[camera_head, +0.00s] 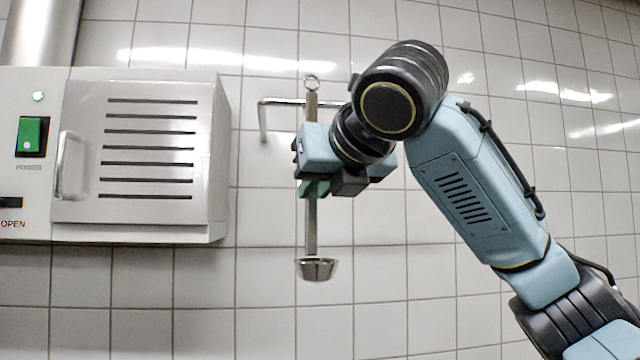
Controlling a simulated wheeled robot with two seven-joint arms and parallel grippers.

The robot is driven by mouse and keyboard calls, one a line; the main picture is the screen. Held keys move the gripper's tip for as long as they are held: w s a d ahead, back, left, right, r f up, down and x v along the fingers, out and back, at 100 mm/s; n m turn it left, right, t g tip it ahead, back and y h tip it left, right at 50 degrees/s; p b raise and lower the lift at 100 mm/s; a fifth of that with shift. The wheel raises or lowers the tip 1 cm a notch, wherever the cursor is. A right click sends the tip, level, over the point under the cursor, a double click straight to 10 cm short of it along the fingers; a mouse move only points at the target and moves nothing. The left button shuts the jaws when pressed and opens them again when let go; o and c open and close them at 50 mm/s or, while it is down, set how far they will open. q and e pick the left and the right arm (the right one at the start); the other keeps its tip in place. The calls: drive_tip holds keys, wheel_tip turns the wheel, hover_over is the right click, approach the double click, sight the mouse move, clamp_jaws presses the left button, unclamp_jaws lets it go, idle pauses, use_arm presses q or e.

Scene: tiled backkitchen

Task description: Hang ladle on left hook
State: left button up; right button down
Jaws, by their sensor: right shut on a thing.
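A metal ladle (311,235) hangs upright in the middle of the camera_head view, its small bowl at the bottom and a ring at the top of its handle. My right gripper (314,187) is shut on the ladle's handle, and its arm comes in from the lower right. A metal rail on the wall (280,101) has a bent-down left end and passes at the height of the upper handle. The ring shows above the rail in the picture. I cannot tell whether the ladle touches it. The rail's right part is hidden behind my arm. My left gripper is not in view.
A white and steel wall unit (220,150) with a slatted door, a handle and a green power switch (32,134) stands out at the left. A metal pipe (42,30) rises above it. The tiled wall below the ladle is clear.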

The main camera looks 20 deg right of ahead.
drive_tip(key=shift+w+d+f, duration=0.1)
drive_tip(key=shift+w+d, duration=0.1)
drive_tip(key=shift+w, duration=0.6)
drive_tip(key=shift+w+d+f, duration=0.1)
drive_tip(key=shift+w+d, duration=0.15)
drive_tip(key=shift+w, duration=0.6)
drive_tip(key=shift+w+d+f, duration=0.1)
drive_tip(key=shift+w+d, duration=0.1)
drive_tip(key=shift+w, duration=0.6)
drive_tip(key=shift+x, duration=0.9)
drive_tip(key=shift+d+f, duration=0.1)
drive_tip(key=shift+d, duration=0.1)
drive_tip(key=shift+s, duration=0.1)
drive_tip(key=c, duration=1.3)
unclamp_jaws()
drive_tip(key=b+v, duration=0.3)
drive_tip(key=v, duration=1)
drive_tip(key=shift+s, duration=0.2)
